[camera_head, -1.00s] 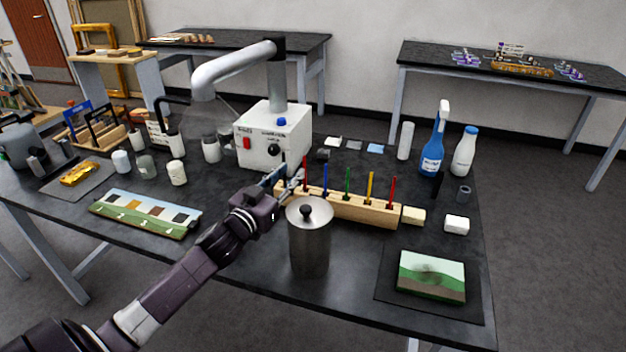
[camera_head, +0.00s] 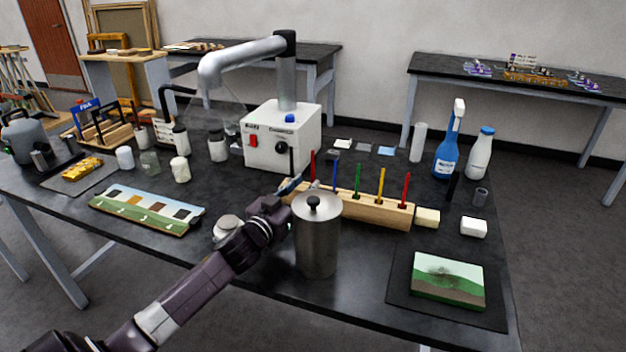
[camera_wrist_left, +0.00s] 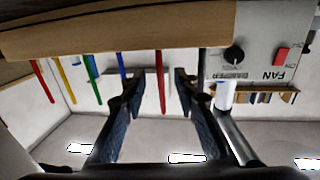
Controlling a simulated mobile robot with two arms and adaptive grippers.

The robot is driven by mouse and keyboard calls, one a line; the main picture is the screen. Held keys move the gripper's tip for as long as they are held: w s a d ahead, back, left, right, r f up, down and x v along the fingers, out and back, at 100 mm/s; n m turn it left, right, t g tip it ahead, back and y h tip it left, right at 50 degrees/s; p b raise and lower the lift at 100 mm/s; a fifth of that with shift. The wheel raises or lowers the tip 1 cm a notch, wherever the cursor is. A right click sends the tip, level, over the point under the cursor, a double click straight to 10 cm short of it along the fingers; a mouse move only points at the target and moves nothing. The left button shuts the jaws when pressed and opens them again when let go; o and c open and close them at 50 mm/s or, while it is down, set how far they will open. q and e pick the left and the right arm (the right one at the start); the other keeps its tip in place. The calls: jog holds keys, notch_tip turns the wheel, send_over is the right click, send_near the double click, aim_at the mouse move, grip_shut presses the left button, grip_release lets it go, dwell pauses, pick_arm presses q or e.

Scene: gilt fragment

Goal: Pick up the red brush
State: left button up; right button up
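A wooden brush holder (camera_head: 350,205) stands on the black table with several coloured brushes upright in it. A red brush (camera_head: 312,163) stands at its left end; another red brush (camera_head: 404,188) stands at its right end. My left gripper (camera_head: 302,186) is at the holder's left end, beside the first red brush, partly hidden by the metal canister. In the left wrist view, which looks upside down, my left gripper (camera_wrist_left: 158,90) is open. That red brush (camera_wrist_left: 160,82) lies in line between its two fingers, with a gap on each side. My right gripper is not in view.
A lidded metal canister (camera_head: 318,245) stands close in front of the gripper. A white fan box (camera_head: 283,140) is just behind. A pale round item (camera_head: 228,226) is next to my wrist.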

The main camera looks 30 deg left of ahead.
aim_at(312, 177)
pick_arm(q)
jog(key=w, duration=0.4)
jog(key=shift+w+a+r+p, duration=0.1)
jog(key=shift+a+r+p, duration=0.05)
jog(key=shift+p, duration=0.2)
jog(key=shift+w, duration=0.45)
grip_shut()
jog(key=shift+s, duration=0.1)
